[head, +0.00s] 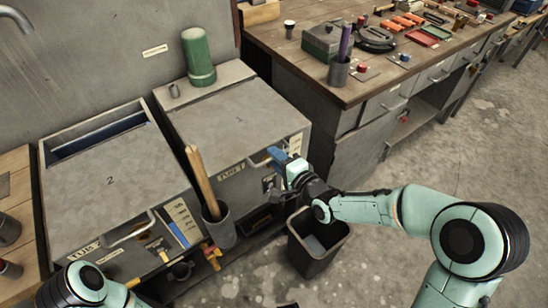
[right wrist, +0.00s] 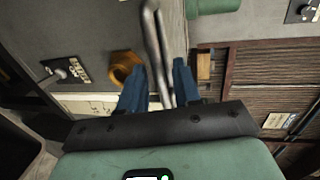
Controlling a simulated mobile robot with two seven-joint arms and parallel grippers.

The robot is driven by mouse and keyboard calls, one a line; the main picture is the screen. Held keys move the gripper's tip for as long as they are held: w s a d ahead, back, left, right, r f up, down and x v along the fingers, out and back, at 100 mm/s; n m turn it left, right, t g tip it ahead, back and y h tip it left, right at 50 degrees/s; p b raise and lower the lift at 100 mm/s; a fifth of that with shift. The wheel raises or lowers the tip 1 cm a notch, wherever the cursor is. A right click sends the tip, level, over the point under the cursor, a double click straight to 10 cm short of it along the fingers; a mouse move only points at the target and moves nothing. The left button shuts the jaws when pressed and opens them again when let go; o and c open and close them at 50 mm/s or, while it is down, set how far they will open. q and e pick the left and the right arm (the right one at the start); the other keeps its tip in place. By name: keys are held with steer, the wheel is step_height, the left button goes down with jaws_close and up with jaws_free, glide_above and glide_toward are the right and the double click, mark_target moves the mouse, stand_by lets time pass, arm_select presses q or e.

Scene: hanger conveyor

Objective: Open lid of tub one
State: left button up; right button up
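Tub one (head: 232,185) is the right-hand grey tub, with a "TUB 1" label on its front. Its flat grey lid (head: 235,110) lies closed over it. A metal bar handle (head: 259,163) is on the lid's front edge. My right gripper (head: 275,157) is at this handle, its blue fingers reaching in from the right. In the right wrist view the handle bar (right wrist: 153,35) runs between the two fingers (right wrist: 160,85), which stand apart on either side; firm contact is not visible. My left arm shows at the lower left, but its gripper is out of frame.
Tub two (head: 115,180) stands left. A holder (head: 219,227) with wooden sticks is in front, between the tubs. A dark bin (head: 318,255) stands on the floor below my right gripper. A green cylinder (head: 198,57) stands behind tub one. A workbench (head: 375,80) is at the right.

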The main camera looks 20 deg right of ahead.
steer(key=shift+x, duration=0.75)
jaws_close()
steer(key=shift+r, duration=0.15)
